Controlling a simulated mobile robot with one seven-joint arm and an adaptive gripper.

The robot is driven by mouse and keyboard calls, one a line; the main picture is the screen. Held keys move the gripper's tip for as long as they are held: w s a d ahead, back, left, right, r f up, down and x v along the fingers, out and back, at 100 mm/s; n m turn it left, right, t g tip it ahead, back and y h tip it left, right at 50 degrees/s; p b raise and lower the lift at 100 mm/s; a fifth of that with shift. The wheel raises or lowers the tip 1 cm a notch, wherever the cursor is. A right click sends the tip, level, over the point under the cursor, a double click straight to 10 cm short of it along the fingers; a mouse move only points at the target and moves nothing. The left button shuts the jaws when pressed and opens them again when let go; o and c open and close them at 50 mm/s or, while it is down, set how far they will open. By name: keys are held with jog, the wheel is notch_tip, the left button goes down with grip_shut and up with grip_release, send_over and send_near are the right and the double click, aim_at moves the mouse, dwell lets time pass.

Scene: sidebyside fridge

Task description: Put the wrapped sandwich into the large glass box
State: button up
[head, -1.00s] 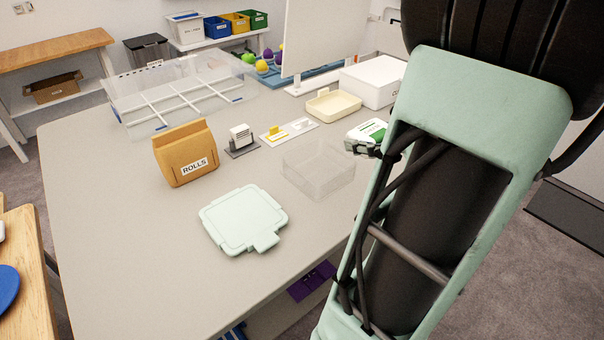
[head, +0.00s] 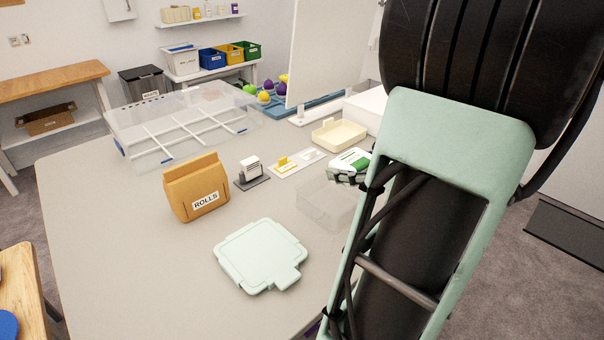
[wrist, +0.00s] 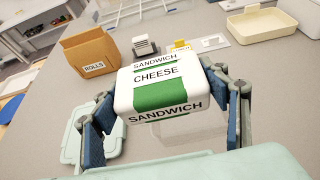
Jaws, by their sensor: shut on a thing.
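The wrapped sandwich (wrist: 160,88) is a white packet with a green band and the words "CHEESE" and "SANDWICH". My gripper (wrist: 163,125) is shut on it, one finger at each side, and it also shows in the head view as the packet (head: 350,162) beside my arm. The large glass box (head: 325,203) is a clear open box on the table; the sandwich is above its far side. In the wrist view the box (wrist: 190,133) shows faintly below the sandwich and is partly hidden. A pale green lid (head: 262,255) lies flat on the table, left of the box.
A brown "ROLLS" bag (head: 195,187) stands left of the box. A cream tray (head: 338,134) and small card holders (head: 252,172) stand behind. A large clear divided container (head: 180,128) is at the back left. The table's front left is clear.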

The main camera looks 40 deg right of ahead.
jog(key=w+f, duration=0.2)
jog(key=f, duration=0.1)
jog(key=w+d+f+b, duration=0.1)
jog(key=w+f, duration=0.1)
jog(key=f, duration=0.1)
jog(key=w+d+f, duration=0.1)
jog(key=w+f, duration=0.2)
jog(key=f, duration=0.1)
jog(key=shift+w+d+b, duration=0.1)
jog(key=shift+b, duration=0.25)
jog(key=shift+f+b, duration=0.45)
jog(key=shift+f, duration=0.1)
jog(key=shift+f, duration=0.1)
jog(key=o, duration=1.2)
